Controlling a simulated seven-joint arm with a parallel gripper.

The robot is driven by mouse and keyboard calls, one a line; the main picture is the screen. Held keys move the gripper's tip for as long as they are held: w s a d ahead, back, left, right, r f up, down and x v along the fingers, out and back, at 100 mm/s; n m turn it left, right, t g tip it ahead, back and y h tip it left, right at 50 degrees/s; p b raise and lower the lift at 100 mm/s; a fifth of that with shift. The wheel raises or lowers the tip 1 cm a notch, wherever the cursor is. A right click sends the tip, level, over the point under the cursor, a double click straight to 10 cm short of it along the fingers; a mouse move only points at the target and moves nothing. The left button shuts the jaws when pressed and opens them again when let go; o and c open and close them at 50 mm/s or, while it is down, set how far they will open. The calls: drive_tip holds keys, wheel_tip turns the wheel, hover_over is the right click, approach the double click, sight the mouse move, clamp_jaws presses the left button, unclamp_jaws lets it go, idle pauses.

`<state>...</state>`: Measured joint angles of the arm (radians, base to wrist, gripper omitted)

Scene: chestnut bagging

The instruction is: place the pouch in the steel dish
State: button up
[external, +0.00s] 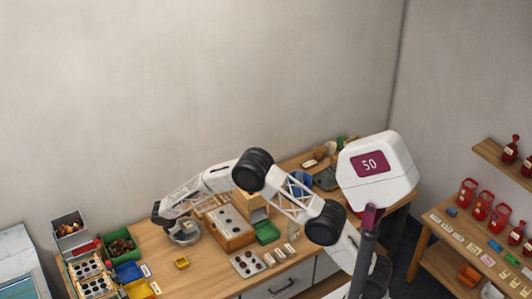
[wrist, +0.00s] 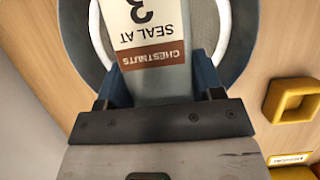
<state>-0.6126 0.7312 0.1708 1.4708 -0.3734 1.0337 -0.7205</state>
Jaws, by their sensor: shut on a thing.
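The pouch (wrist: 155,35) carries a white label with a brown "CHESTNUTS" band and the words "SEAL AT 3". My gripper (wrist: 161,80) is shut on it, with a blue finger on either side. The steel dish (wrist: 75,42) shows around and behind the pouch in the wrist view, with a bright ring on each side. In the external view my gripper (external: 164,217) is low over the steel dish (external: 186,238) on the wooden bench. Whether the pouch touches the dish floor, I cannot tell. The pouch is mostly hidden in the external view.
A small yellow tray (external: 182,262) sits in front of the dish. A wooden box with round holes (external: 231,238) stands to its right. A green bin of chestnuts (external: 120,245) and a blue bin (external: 128,271) are to the left. Bare bench lies around the yellow tray.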

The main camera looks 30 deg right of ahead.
drive_tip(key=shift+f, duration=0.2)
drive_tip(key=o, duration=1.2)
drive_tip(key=shift+r, duration=0.1)
drive_tip(key=shift+r, duration=3.4)
